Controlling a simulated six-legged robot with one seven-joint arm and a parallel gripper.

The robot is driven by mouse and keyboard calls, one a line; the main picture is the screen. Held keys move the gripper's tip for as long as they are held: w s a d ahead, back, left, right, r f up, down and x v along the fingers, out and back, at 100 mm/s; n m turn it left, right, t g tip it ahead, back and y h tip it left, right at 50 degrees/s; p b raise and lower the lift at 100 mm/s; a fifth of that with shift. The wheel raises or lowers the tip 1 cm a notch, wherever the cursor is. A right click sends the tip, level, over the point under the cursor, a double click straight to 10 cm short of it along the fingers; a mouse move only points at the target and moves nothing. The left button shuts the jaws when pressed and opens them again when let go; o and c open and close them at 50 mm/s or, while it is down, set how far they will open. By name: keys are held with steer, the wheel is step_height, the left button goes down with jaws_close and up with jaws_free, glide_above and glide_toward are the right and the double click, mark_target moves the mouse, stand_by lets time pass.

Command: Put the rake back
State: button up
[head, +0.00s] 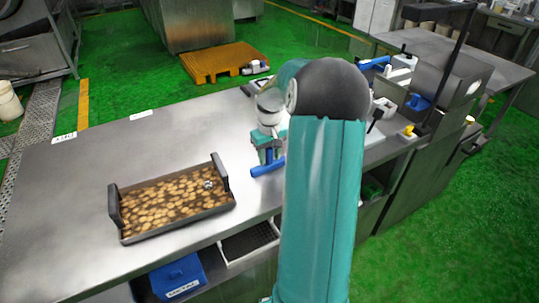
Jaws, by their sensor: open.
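A blue T-shaped tool that looks like the rake (267,168) is on the steel table (60,190), right of a black-handled tray (128,240). Its short upright part rises toward my gripper (268,147), and its bar lies low at the table top. My gripper points down directly over the tool, with its teal fingers close to the upright part. The jaws are open; whether they touch the tool cannot be told. My teal arm hides the table right of the tool.
The tray holds many brown flat pieces and a small metallic item. Equipment with blue and white parts (418,102) stands right of my arm. A blue bin (178,277) and a grated white tray (250,242) sit below the table edge. The table's left is clear.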

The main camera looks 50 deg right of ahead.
step_height(320, 180, up, 12)
steer(key=shift+r, duration=0.2)
steer(key=shift+a+r, duration=0.1)
steer(key=shift+a, duration=0.2)
steer(key=s+a+r+n+t+h, duration=0.1)
steer(key=a+r, duration=0.3)
steer(key=a, duration=0.6)
steer(key=s+a+r+n+t+h, duration=0.1)
steer(key=s+a+r, duration=0.15)
steer(key=a, duration=0.85)
steer(key=s+a+f+n+t+y, duration=0.1)
steer(key=s+a+t+y, duration=0.1)
steer(key=s+a, duration=0.9)
steer(key=a+t, duration=0.1)
steer(key=a, duration=0.3)
steer(key=shift+s+n+t, duration=0.15)
steer(key=shift+n+t, duration=0.15)
